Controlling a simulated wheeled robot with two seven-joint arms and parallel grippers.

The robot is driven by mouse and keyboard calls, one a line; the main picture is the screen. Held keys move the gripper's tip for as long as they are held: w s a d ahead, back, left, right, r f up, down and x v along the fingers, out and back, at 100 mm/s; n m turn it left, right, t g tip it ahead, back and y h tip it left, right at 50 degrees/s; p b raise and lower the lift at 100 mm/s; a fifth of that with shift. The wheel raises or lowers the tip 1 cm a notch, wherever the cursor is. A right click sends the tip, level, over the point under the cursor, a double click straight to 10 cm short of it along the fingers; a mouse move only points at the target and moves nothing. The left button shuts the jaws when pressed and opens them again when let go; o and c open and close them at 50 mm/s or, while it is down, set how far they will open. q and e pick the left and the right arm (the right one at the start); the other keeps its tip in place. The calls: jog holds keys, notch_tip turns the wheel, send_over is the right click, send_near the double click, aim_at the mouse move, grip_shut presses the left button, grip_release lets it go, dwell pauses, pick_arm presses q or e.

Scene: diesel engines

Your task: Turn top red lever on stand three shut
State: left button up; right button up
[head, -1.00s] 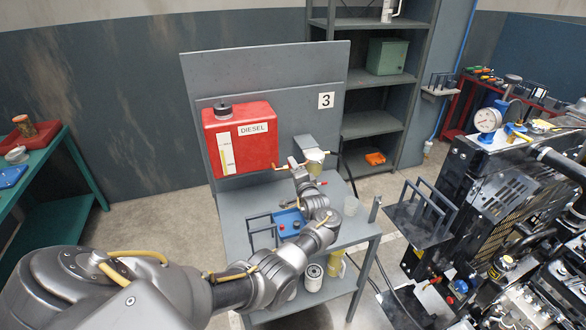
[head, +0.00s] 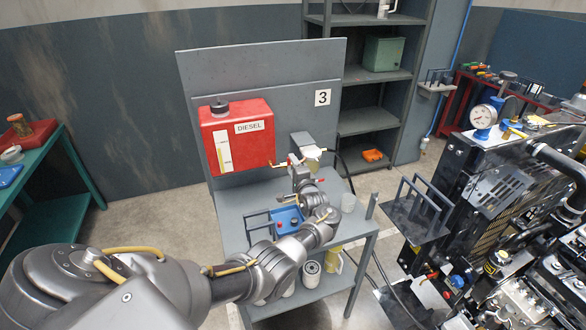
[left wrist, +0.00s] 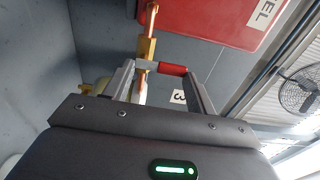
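The red lever (left wrist: 173,69) shows in the left wrist view, sticking out sideways from a brass valve (left wrist: 147,48) below the red diesel tank (left wrist: 212,15). My left gripper (left wrist: 160,76) is open, with one finger on each side of the lever; I cannot tell whether either finger touches it. In the head view the red tank (head: 236,138) hangs on stand three's grey back panel, beside the number 3 plate (head: 322,97). My left gripper (head: 298,168) is at the tank's outlet and hides much of the valve there. My right gripper is not in view.
A second red handle (head: 320,180) shows just right of my gripper. A black engine (head: 480,200) stands to the right, grey shelves (head: 370,122) behind.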

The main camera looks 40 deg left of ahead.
pick_arm(q)
jog(key=o, duration=0.4)
jog(key=shift+o, duration=0.2)
jog(key=b+v, duration=0.2)
jog(key=v, duration=0.8)
jog(key=shift+s+d, duration=0.2)
jog(key=shift+d, duration=0.15)
